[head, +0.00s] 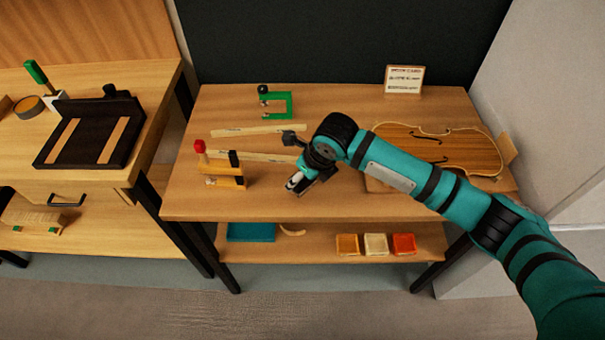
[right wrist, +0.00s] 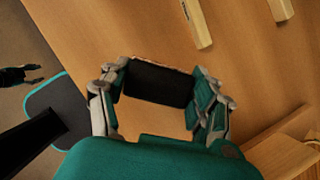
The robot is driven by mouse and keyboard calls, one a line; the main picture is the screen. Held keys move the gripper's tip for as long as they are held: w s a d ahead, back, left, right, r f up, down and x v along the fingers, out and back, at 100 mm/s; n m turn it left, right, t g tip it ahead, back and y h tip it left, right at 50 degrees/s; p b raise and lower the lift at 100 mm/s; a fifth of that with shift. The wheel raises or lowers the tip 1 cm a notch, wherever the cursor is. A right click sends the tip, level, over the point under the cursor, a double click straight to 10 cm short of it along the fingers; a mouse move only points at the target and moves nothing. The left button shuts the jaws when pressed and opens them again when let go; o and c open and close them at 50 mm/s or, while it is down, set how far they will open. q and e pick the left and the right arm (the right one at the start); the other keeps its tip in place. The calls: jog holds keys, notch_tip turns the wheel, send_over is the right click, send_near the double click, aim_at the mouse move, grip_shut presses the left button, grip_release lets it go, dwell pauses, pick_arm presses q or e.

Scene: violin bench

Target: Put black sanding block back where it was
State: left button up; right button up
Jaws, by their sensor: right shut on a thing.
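The black sanding block (right wrist: 158,82) is between the fingertips of my right gripper (right wrist: 160,80) in the right wrist view. The gripper is shut on it, with a finger at each end. In the head view my right gripper (head: 302,182) is low over the front middle of the right bench (head: 330,205). The block is mostly hidden there by the gripper. I cannot tell whether it touches the bench top.
A wooden rack with red and black handles (head: 226,180) stands left of the gripper. A green clamp (head: 290,103) and pale strips (head: 258,131) lie behind. A violin body (head: 450,153) lies right. A lower shelf (head: 325,253) holds colored blocks. The bench's front middle is clear.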

jog(key=o, duration=1.1)
jog(key=shift+f, duration=0.1)
jog(key=shift+r, duration=0.2)
jog(key=v, duration=1.2)
